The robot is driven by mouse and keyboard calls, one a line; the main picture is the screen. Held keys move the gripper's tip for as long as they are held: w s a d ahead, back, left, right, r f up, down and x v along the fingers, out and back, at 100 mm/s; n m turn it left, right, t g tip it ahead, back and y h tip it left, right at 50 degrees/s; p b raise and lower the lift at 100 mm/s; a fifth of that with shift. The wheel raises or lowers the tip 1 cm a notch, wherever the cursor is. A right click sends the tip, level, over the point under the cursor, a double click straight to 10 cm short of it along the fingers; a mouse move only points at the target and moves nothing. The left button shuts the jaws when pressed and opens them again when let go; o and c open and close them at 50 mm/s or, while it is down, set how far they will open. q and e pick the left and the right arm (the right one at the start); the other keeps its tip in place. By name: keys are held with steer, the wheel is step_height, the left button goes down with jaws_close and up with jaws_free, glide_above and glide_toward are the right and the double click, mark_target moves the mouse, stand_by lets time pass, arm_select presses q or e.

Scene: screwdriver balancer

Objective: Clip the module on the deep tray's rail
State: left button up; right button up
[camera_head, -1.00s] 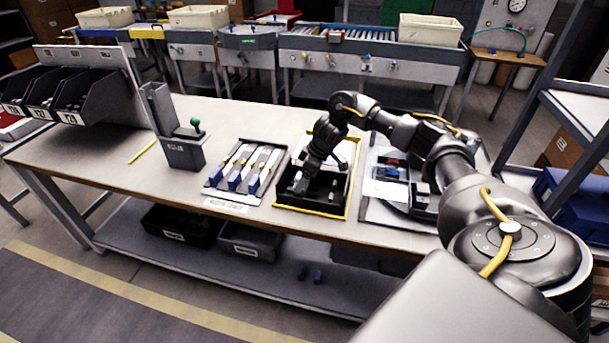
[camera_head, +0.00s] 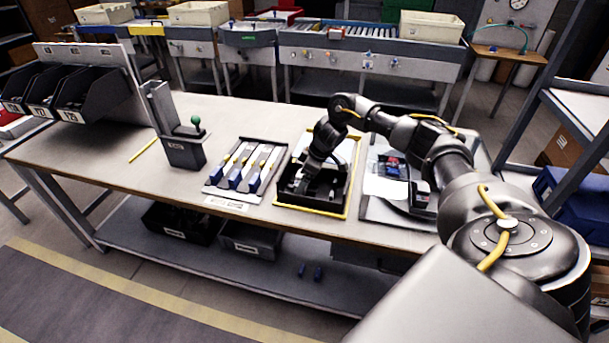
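The deep tray (camera_head: 312,209) is a black open box with a yellow edge in the middle of the workbench. My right arm reaches in from the right, and my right gripper (camera_head: 299,186) points down into the left part of this tray. Its fingers are dark against the dark inside, so I cannot tell if they are open or shut. The rail and any module at the fingers cannot be made out. My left gripper is not in view.
A tray with several blue-ended pieces (camera_head: 236,179) lies left of the deep tray. Further left stands a grey fixture with a green knob (camera_head: 195,120). A board with a red-and-blue part (camera_head: 393,167) lies right. Black bins (camera_head: 83,91) stand at the far left. The bench's front left is clear.

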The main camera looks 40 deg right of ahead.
steer(key=shift+d+r, duration=0.2)
steer(key=shift+r, duration=0.35)
steer(key=v, duration=0.9)
steer(key=shift+s+r, duration=0.3)
steer(key=shift+r, duration=0.05)
step_height(320, 180, up, 8)
steer(key=p, duration=0.9)
steer(key=shift+f, duration=0.15)
